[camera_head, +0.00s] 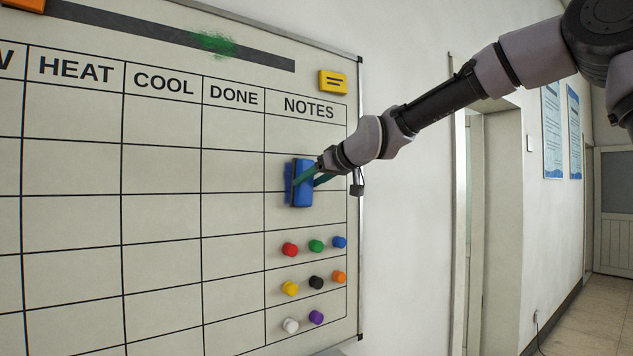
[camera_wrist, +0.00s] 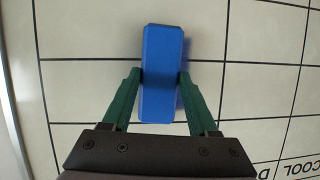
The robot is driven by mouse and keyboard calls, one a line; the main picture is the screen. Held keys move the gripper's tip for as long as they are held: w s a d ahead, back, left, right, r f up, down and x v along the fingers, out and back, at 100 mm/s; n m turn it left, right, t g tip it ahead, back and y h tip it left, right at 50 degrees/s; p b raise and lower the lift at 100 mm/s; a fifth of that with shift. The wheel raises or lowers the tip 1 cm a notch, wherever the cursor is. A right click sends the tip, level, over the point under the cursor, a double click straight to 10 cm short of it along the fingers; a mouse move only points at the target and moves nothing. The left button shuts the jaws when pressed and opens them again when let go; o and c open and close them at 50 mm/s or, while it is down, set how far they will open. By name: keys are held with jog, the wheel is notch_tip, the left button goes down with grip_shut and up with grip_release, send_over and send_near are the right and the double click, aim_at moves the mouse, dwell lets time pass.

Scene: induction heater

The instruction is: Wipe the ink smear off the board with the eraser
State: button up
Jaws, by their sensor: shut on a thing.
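The blue eraser (camera_head: 304,184) is at the NOTES column of the whiteboard (camera_head: 164,218). My gripper (camera_head: 307,180) is shut on it. In the wrist view the eraser (camera_wrist: 162,70) sits between the two green fingers of my gripper (camera_wrist: 161,78), with the board behind it. A dark shadow lies beside the eraser; I cannot tell whether it touches the board. The green ink smear (camera_head: 214,44) is at the top of the board, over the dark stripe, up and to the left of the eraser.
Several coloured magnets (camera_head: 316,282) sit on the board below the eraser. The board's right frame edge (camera_head: 360,250) is close to my gripper. The grid between eraser and smear is clear.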

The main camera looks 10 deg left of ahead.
jog(key=shift+s+a, duration=1.75)
jog(key=shift+s, duration=0.3)
jog(key=shift+w+r, duration=0.1)
jog(key=shift+r, duration=1)
jog(key=w+d, duration=0.6)
jog(key=w, duration=0.1)
jog(key=shift+w+d, duration=0.4)
jog(key=shift+w+d, duration=0.1)
jog(key=w+d, duration=0.4)
jog(key=shift+w, duration=0.35)
jog(key=shift+d, duration=0.1)
jog(key=s+d, duration=0.4)
jog(key=shift+d, duration=0.25)
